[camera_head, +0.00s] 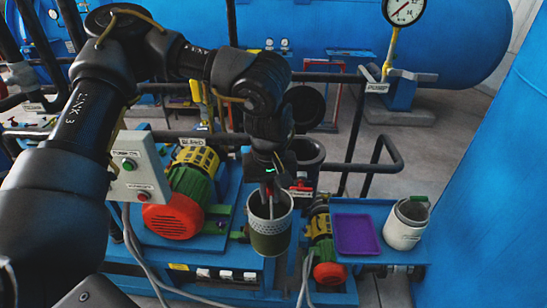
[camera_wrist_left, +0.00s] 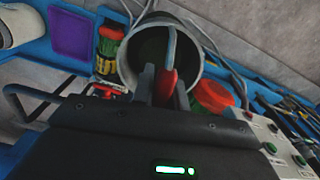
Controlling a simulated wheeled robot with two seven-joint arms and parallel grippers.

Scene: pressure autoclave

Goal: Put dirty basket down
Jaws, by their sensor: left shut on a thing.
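The dirty basket (camera_head: 271,240) is a round grey-green bucket with a perforated light rim, hanging upright below my left gripper (camera_head: 270,178). In the left wrist view the basket (camera_wrist_left: 137,72) shows its open top. My left gripper (camera_wrist_left: 166,90) is shut on its handle, at the red grip. The basket hangs in front of the blue machine base, between the red motor and the smaller pump; whether its bottom touches anything cannot be told. My right gripper is not in view.
An empty purple pad (camera_head: 356,235) lies on the blue stand, right of the small pump (camera_head: 322,245). A white canister (camera_head: 404,225) stands beside it. A grey control box (camera_head: 140,170) and red motor (camera_head: 172,216) are at left; black pipes (camera_head: 365,165) run behind.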

